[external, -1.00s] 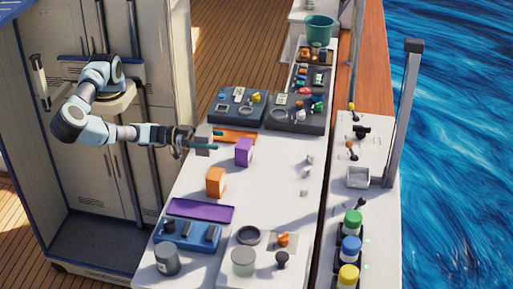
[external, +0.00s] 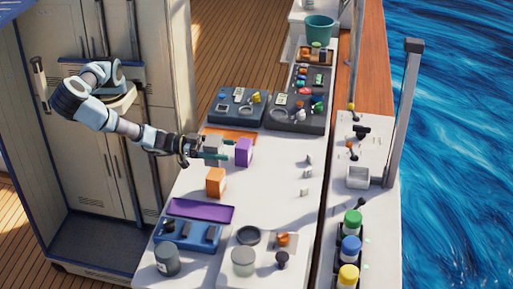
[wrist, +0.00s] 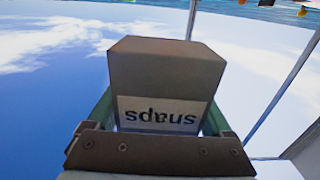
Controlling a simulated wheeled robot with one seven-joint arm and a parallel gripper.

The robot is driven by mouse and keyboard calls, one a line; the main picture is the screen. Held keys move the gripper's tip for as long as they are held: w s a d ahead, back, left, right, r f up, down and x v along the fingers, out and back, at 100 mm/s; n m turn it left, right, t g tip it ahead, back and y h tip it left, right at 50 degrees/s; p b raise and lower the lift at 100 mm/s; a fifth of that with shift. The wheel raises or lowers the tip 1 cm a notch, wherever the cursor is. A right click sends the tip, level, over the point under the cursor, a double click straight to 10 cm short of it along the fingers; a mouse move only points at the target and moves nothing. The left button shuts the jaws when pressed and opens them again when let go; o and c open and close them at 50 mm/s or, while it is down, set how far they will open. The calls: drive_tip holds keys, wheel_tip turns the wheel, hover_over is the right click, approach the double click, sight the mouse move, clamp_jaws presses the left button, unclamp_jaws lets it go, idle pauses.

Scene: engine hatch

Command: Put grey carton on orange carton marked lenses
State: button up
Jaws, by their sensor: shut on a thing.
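My gripper (external: 214,151) is shut on the grey carton (external: 213,144) and holds it over the left part of the white worktop. In the wrist view the grey carton (wrist: 165,72) sits between the two fingers, with a white label reading "snaps" upside down. The orange carton (external: 216,182) stands on the worktop, nearer the camera than my gripper. Any marking on it is too small to read. The exact height of the grey carton above the worktop cannot be told.
A purple carton (external: 244,152) stands just right of my gripper. An orange mat (external: 238,134) lies behind, a purple mat (external: 190,210) in front. A blue tray (external: 186,236) and grey trays (external: 236,119) hold small parts. The worktop right of the orange carton is mostly clear.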

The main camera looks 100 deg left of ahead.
drive_tip(key=shift+f+p, duration=0.8)
drive_tip(key=shift+f, duration=1.9)
drive_tip(key=shift+f, duration=0.2)
drive_tip(key=o, duration=1.2)
drive_tip(key=shift+o, duration=0.2)
drive_tip(key=shift+r, duration=0.15)
